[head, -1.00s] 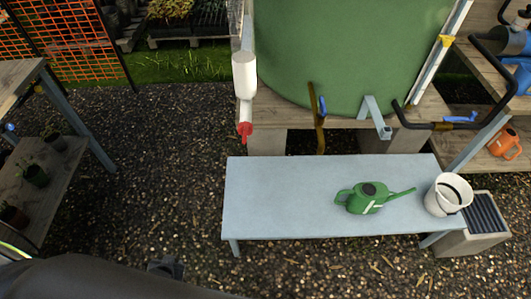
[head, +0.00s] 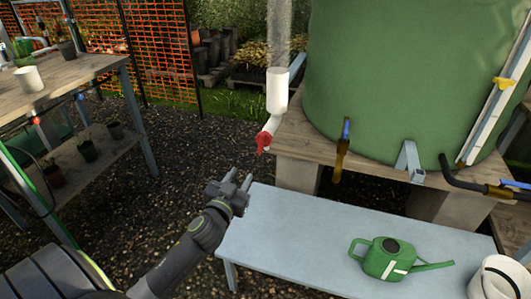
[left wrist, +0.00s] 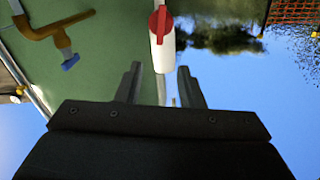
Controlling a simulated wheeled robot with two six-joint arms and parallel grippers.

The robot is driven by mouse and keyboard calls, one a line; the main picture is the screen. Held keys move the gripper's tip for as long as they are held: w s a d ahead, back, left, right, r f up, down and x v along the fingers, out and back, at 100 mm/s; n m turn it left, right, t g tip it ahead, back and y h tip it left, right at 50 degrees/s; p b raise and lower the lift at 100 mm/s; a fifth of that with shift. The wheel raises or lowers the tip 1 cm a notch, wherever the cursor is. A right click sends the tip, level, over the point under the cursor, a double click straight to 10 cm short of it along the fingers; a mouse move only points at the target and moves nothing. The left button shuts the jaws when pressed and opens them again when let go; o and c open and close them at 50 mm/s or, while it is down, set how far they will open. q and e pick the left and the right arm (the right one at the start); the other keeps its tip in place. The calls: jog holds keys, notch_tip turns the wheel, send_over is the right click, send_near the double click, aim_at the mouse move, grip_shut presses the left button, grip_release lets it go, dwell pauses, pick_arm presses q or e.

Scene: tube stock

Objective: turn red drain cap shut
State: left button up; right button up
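The red drain cap (head: 263,142) sits on the lower end of a white pipe (head: 277,92) beside the green tank, in the head view. In the left wrist view the red cap (left wrist: 160,22) shows at the top, with its handle lying along the white pipe (left wrist: 162,58). My left gripper (head: 240,180) is below and a little left of the cap in the head view, apart from it. Its two fingers (left wrist: 157,88) are spread with nothing between them that they touch. My right gripper is not in view.
The green tank (head: 400,80) stands on a wooden platform. A brass tap with a blue handle (head: 343,140) is right of the pipe. A blue-grey bench (head: 290,235) below holds a green watering can (head: 385,260) and a white bucket (head: 497,280). Gravel left of the bench is clear.

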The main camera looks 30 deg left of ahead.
aim_at(261, 143)
pick_arm(q)
jog(key=x, duration=1.6)
jog(key=shift+w+a+f, duration=0.1)
jog(key=shift+w+a, duration=0.15)
grip_shut()
